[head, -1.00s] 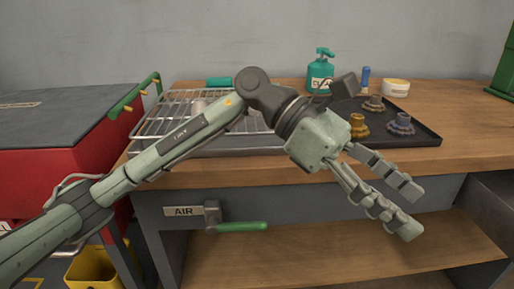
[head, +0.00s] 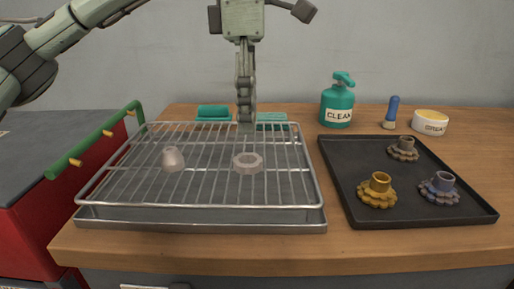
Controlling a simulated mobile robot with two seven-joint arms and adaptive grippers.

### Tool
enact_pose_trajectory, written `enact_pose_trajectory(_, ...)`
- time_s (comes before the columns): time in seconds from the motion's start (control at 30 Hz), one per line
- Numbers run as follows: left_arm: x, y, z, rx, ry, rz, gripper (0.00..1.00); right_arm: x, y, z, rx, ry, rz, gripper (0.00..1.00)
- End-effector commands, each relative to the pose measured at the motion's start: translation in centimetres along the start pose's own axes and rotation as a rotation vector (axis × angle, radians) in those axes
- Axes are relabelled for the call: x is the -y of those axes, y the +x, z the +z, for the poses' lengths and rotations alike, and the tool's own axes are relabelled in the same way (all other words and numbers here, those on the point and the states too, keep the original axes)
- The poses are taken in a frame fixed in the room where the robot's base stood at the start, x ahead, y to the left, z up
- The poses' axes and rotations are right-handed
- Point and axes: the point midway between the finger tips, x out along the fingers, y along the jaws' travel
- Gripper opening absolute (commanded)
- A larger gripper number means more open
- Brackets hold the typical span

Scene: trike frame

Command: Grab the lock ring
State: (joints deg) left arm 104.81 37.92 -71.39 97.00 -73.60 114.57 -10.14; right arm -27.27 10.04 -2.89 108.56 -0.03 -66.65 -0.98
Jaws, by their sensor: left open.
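My left gripper (head: 246,126) points straight down above the back part of the rack, behind and above the ring in the picture. Its fingers are seen edge-on, one in front of the other. It is open, with nothing seen between the fingers, and apart from the ring. My right gripper is not in view.
A pale cone-shaped part (head: 172,159) stands on the rack, left of the ring. A black tray (head: 350,208) on the right holds three toothed parts. Behind stand a teal bottle (head: 337,105), a blue-handled brush (head: 392,112) and a tub (head: 430,122). A green rail (head: 95,143) edges the left.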

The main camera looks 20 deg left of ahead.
Motion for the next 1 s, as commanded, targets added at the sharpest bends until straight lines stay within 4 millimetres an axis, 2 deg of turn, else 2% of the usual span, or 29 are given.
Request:
enact_pose_trajectory(0.1, -0.1, 0.9, -0.7, -0.019, -0.020, -0.005, 0.61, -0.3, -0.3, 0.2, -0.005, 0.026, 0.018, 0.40)
enact_pose_trajectory(0.43, 0.1, 5.0, -0.6, -0.017, -0.016, -0.008, 0.61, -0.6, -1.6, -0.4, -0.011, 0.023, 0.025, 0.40)
enact_pose_trajectory(0.6, 0.1, 7.1, -0.7, -0.016, -0.018, -0.006, 0.61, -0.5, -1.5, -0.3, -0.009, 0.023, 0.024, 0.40)
enact_pose_trajectory(0.9, 0.1, 7.8, -0.6, -0.015, -0.017, -0.004, 0.61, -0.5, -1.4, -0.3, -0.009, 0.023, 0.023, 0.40)
enact_pose_trajectory(1.0, 0.1, 7.8, -0.6, -0.015, -0.017, -0.004, 0.50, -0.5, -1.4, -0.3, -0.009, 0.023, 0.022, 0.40)
